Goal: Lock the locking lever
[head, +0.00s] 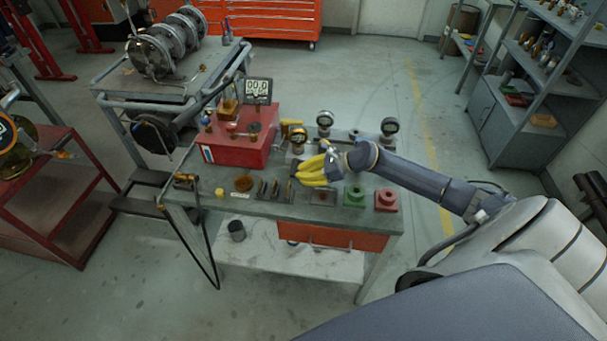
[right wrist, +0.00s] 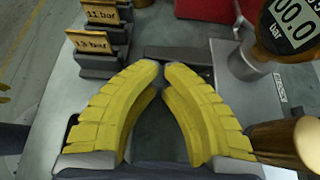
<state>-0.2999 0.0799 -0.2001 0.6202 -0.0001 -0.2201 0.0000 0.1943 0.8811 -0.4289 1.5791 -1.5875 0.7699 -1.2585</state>
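My right gripper (head: 318,168) has yellow ribbed fingers and hangs low over the workbench (head: 225,208), left of the green and red blocks. In the right wrist view its fingertips (right wrist: 161,68) come together almost tip to tip, and I see nothing held between them. A dark grey bar-like part (right wrist: 180,54) lies just past the fingertips; it may be the locking lever, but I cannot tell for sure. Whether the tips touch it is unclear. The fingers hide part of the bench in the head view. My left gripper is not in view.
A digital gauge (right wrist: 289,22) and a brass cylinder (right wrist: 285,140) stand close on the right. Dark blocks with brass bar labels (right wrist: 98,48) stand at the left. A red box (head: 240,145), a green block (head: 354,196) and a red block (head: 386,200) are on the bench.

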